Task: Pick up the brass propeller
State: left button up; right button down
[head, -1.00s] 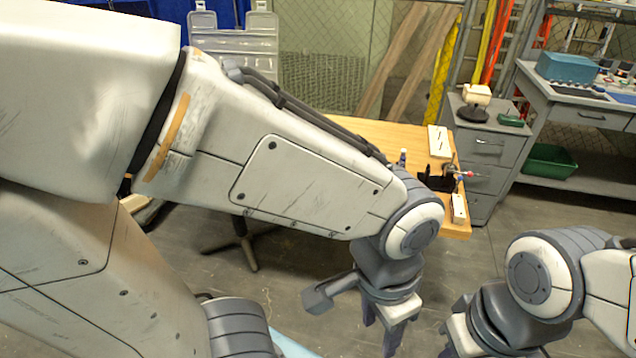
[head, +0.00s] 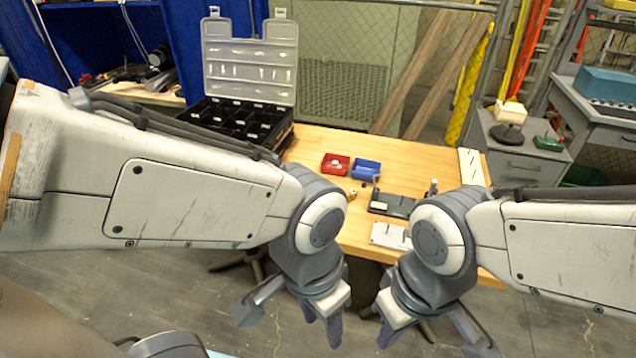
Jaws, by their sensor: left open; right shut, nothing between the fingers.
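I cannot pick out a brass propeller for sure. A tiny yellowish item (head: 352,193) lies on the wooden table (head: 318,143) just past my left wrist, too small to identify. My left gripper (head: 322,322) points down in front of the table's near edge, open and empty. My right gripper (head: 404,328) hangs beside it on the right, shut with nothing visible in it. Both are apart from the things on the table.
A red bin (head: 335,164) and a blue bin (head: 366,169) stand mid-table. A dark device (head: 392,204) and a white block (head: 391,235) lie nearer. A black compartment case (head: 235,122) with a clear raised lid stands at the back left. A white strip (head: 472,167) lies at right.

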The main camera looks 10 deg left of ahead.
aim_at(352, 192)
jog(key=z, duration=0.1)
jog(key=i, duration=1.2)
jog(key=z, duration=0.6)
